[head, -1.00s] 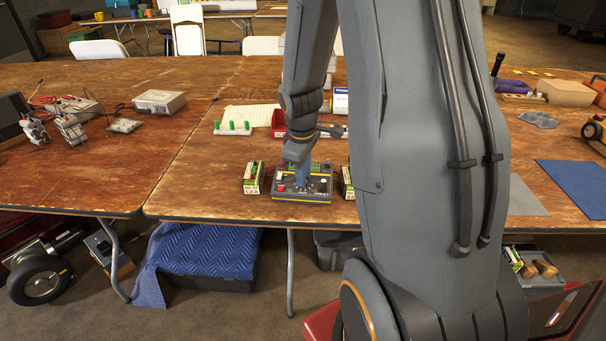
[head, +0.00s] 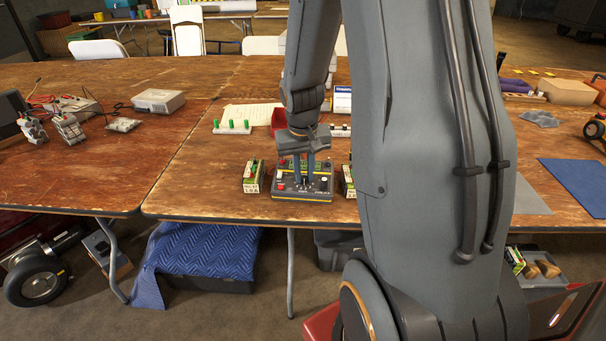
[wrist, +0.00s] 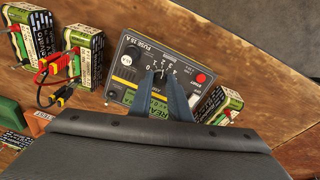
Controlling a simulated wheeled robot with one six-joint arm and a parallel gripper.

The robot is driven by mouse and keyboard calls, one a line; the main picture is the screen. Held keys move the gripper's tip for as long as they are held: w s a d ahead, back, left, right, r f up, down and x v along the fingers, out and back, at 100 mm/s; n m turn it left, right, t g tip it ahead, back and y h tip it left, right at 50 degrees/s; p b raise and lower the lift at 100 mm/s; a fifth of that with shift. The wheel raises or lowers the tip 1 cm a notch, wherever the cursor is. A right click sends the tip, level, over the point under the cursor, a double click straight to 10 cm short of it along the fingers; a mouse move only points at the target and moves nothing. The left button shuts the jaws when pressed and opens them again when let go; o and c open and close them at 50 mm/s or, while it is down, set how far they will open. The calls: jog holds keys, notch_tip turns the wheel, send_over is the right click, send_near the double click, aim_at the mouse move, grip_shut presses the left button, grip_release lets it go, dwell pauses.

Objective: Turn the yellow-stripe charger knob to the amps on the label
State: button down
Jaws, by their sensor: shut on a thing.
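The charger (head: 318,193) is a dark box with a yellow stripe along its front edge, on the near edge of the table. In the wrist view its dark face (wrist: 199,57) shows a dial scale with small numbers, a red button and a fuse label. My gripper (head: 304,184) points down over the middle of it. In the wrist view its two blue-grey fingers (wrist: 164,76) are shut on the knob at the dial's centre. The fingers hide most of the knob and part of the scale, so I cannot read its setting.
A green-and-white labelled battery (head: 253,177) stands just left of the charger, and another (head: 346,181) just right. In the wrist view, red and black leads with yellow plugs (wrist: 63,93) lie beside a battery (wrist: 84,57). A rack with green pegs (head: 233,128) stands behind.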

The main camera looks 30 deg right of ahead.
aim_at(303, 187)
jog(key=shift+w+m+b, duration=0.1)
jog(key=shift+m+b, duration=0.25)
jog(key=shift+m, duration=1.35)
jog(key=c, duration=1.7)
grip_release()
jog(key=shift+o, duration=0.2)
jog(key=shift+r, duration=0.15)
notch_tip(303, 187, up, 7)
jog(key=s, duration=0.1)
jog(key=shift+a+r, duration=0.2)
jog(key=shift+a, duration=0.2)
